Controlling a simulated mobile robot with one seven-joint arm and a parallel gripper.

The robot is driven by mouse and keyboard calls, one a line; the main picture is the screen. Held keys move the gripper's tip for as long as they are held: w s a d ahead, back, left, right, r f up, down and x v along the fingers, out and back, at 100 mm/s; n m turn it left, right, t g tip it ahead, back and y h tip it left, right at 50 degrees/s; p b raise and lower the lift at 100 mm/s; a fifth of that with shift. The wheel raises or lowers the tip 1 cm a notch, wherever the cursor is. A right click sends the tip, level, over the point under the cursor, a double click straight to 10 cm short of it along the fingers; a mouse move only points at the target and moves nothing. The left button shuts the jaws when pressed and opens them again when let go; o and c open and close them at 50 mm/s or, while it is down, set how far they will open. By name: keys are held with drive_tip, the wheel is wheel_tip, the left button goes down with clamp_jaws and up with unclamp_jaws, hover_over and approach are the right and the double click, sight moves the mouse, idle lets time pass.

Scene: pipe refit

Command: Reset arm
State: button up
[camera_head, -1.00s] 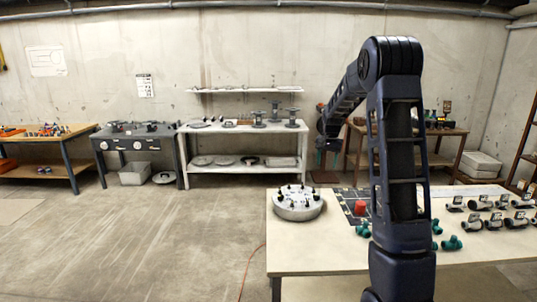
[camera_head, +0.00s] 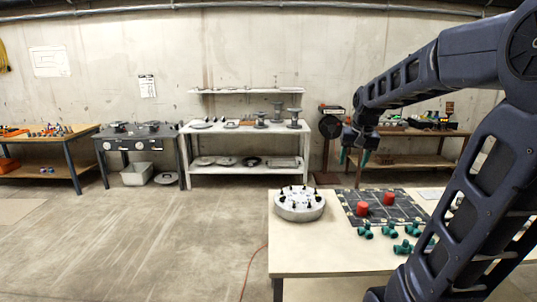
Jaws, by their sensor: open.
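My gripper (camera_head: 360,146) is at the end of my arm, above the back edge of the near table. It is open and looks empty, though it is small and dark in this view. It hangs in the air, apart from the things on the table. My arm rises from the lower right to an elbow at the right edge, then reaches left and slightly down. Below the gripper is a dark grid mat (camera_head: 409,205) with two red pieces (camera_head: 389,198) on it.
A round grey base with black knobs (camera_head: 300,212) stands on the near table (camera_head: 330,255). Several green fittings (camera_head: 388,230) lie in front of the mat. My arm hides the table's right part. Benches (camera_head: 245,164) line the back wall. The floor at left is clear.

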drive_tip(key=s+f+n+t, duration=0.1)
drive_tip(key=s+f+n, duration=0.1)
drive_tip(key=s, duration=1.5)
drive_tip(key=shift+f+h, duration=0.3)
drive_tip(key=shift+f, duration=0.25)
idle(1.0)
